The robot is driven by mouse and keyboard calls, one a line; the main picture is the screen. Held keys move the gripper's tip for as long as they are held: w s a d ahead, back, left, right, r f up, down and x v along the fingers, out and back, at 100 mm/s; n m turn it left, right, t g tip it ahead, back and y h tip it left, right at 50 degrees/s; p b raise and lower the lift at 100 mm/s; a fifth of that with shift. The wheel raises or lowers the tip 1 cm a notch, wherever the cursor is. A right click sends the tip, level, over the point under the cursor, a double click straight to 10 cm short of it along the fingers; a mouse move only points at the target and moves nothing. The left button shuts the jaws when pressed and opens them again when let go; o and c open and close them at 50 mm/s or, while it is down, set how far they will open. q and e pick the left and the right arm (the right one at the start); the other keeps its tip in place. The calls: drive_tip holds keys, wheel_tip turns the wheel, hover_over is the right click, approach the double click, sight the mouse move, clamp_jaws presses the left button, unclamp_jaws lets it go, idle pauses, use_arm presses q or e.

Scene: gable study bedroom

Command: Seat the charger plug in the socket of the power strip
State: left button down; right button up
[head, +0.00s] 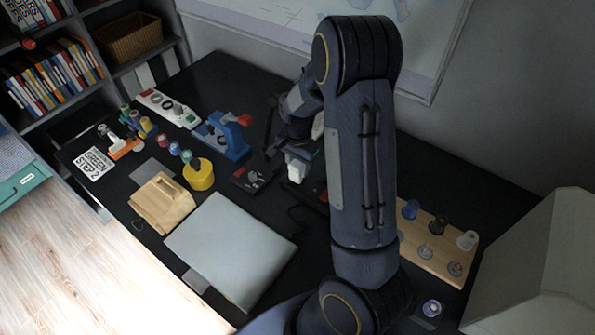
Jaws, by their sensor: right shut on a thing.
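My right gripper (290,155) is over the middle of the dark desk, partly hidden by its own arm. It is shut on a small pale block, which looks like the charger plug (296,169). The block's lower end is over the desk, and I cannot tell whether it touches anything. My left gripper is not in view.
A silver laptop (230,248), yellow tin (199,175) and tan bag (162,203) stand in front left. A blue device (222,137) and white strip-shaped object (167,108) lie behind. A wooden rack (437,247) is at right. A thin dark cable (296,216) lies beside the laptop.

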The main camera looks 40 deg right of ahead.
sight(297, 172)
drive_tip(key=shift+w+d+f+p, duration=0.1)
drive_tip(key=shift+f+p, duration=0.05)
drive_tip(key=shift+f, duration=0.75)
drive_tip(key=shift+w+d+f+p, duration=0.1)
drive_tip(key=shift+f+p, duration=0.05)
drive_tip(key=shift+f, duration=0.75)
drive_tip(key=shift+f, duration=0.2)
drive_tip(key=o, duration=1.1)
drive_tip(key=shift+c, duration=0.2)
drive_tip(key=shift+r, duration=0.15)
